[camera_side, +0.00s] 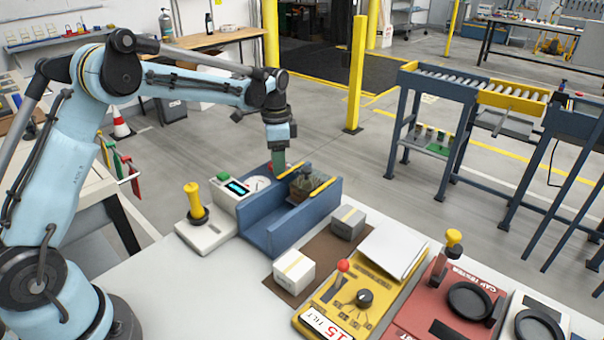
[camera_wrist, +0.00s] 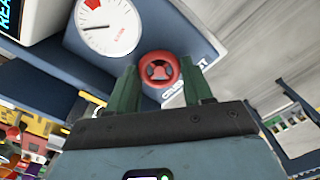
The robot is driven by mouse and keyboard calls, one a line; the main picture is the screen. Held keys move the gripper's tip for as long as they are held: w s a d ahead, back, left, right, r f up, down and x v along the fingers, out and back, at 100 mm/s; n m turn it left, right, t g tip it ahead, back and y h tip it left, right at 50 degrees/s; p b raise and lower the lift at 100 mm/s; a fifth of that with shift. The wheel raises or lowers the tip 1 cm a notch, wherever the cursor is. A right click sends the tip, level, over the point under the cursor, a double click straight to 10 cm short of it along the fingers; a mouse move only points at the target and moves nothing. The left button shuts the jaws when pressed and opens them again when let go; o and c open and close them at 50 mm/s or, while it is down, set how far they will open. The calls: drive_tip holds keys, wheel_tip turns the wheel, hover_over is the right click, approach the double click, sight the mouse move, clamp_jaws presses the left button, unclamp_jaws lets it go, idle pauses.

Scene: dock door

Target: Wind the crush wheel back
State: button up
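The crush wheel is a small red hand wheel (camera_wrist: 158,70) with a dark centre, on a blue panel in the wrist view. Part of a label shows beside it. My gripper (camera_wrist: 160,78) has two green fingers, spread apart, one on each side of the wheel; I cannot tell whether they touch its rim. A white gauge (camera_wrist: 104,26) with a red mark and a dark needle is up and left of the wheel. In the side view my gripper (camera_side: 277,162) points down at the back of the blue crusher (camera_side: 268,235), and the wheel is mostly hidden there.
A console with a lit display (camera_side: 237,188) and a yellow-knobbed lever (camera_side: 194,205) stand left of the crusher. Two boxes, a white one (camera_side: 294,270) and a grey one (camera_side: 347,222), lie in front. A yellow tilt tester (camera_side: 350,300) and a red cap tester (camera_side: 445,300) stand right.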

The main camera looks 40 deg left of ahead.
drive_tip(key=c, duration=0.4)
drive_tip(key=shift+c, duration=0.2)
drive_tip(key=shift+n, duration=0.3)
drive_tip(key=n, duration=0.4)
drive_tip(key=shift+n, duration=2.5)
drive_tip(key=o, duration=1)
drive_tip(key=shift+o, duration=0.2)
